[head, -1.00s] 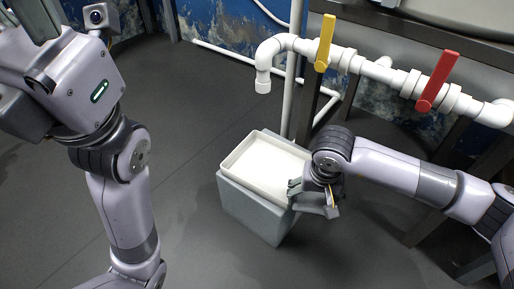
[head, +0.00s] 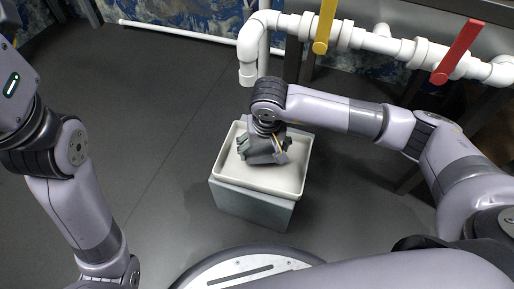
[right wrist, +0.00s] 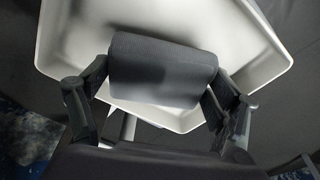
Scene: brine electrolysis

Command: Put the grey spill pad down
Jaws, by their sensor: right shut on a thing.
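The grey spill pad (right wrist: 162,65) is a dark, rounded block in the right wrist view, between the two fingers of my right gripper (right wrist: 158,88). In the head view my right gripper (head: 264,152) is over the white tray (head: 230,179), pointing down into it. The gripper is shut on the pad. The pad is mostly hidden by the gripper in the head view, and I cannot tell whether it touches the tray floor. My left gripper is out of view; only my left arm shows.
The tray sits on a grey box-shaped stand (head: 250,207) on the dark floor. White pipes (head: 371,43) with a yellow handle (head: 325,24) and a red handle (head: 457,52) run behind it. Open floor (head: 150,130) lies to the left.

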